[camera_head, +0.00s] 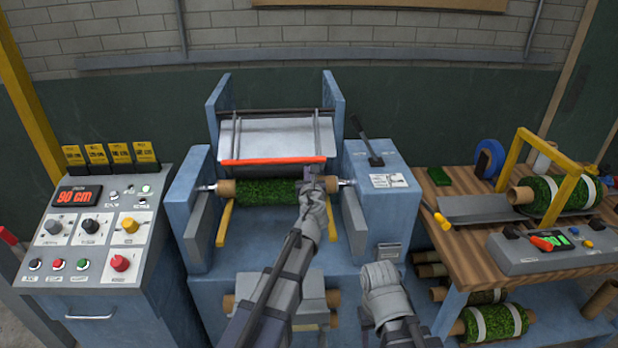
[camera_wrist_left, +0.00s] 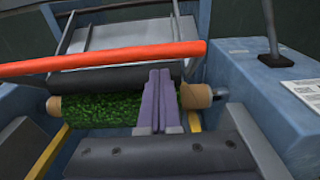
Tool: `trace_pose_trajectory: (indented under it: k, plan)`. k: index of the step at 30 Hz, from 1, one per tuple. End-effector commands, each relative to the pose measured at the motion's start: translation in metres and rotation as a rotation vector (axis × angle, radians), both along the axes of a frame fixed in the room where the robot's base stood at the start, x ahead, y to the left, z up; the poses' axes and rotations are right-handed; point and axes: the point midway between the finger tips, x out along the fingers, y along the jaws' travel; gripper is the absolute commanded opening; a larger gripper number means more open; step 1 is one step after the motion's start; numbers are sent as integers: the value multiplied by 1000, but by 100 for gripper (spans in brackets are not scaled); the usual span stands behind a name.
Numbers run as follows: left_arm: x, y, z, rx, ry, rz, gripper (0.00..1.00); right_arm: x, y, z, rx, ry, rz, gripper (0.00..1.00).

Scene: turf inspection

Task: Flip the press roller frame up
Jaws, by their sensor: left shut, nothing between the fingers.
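The press roller frame stands over the blue machine, with an orange-red bar (camera_head: 273,161) across its front edge and thin side rods at a pale sheet (camera_head: 275,138). A dark roller (camera_wrist_left: 100,80) shows under the bar in the left wrist view. A green turf roll (camera_head: 265,191) on a brown core lies just below it. My left gripper (camera_head: 313,178) is shut and empty at the right end of the bar. Its fingers (camera_wrist_left: 160,75) point up near the bar's underside; I cannot tell whether they touch it. My right arm shows at lower middle, its fingers not visible.
A control console (camera_head: 90,240) with a 90 cm display stands left. A black lever (camera_head: 366,140) rises from the machine's right housing. A wooden bench (camera_head: 466,220) at right holds a turf roll (camera_head: 548,196) under a yellow frame (camera_head: 563,195). More rolls lie below.

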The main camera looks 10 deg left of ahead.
Motion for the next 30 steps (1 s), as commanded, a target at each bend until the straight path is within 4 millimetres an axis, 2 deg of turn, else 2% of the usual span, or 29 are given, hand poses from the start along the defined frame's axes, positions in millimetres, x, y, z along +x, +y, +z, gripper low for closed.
trace_pose_trajectory:
  k: [19, 26, 30]
  plan:
    - [0, 0, 10, 0, 0, 0, 0, 0, 0, 10, 0, 0, 0, 50]
    - [-2, -1, 31, 0, 0, -1, 0, 0, 0, 31, 0, 0, 0, 50]
    - [-4, -1, 52, 1, 0, -1, 0, 0, 0, 52, 0, 0, 0, 50]
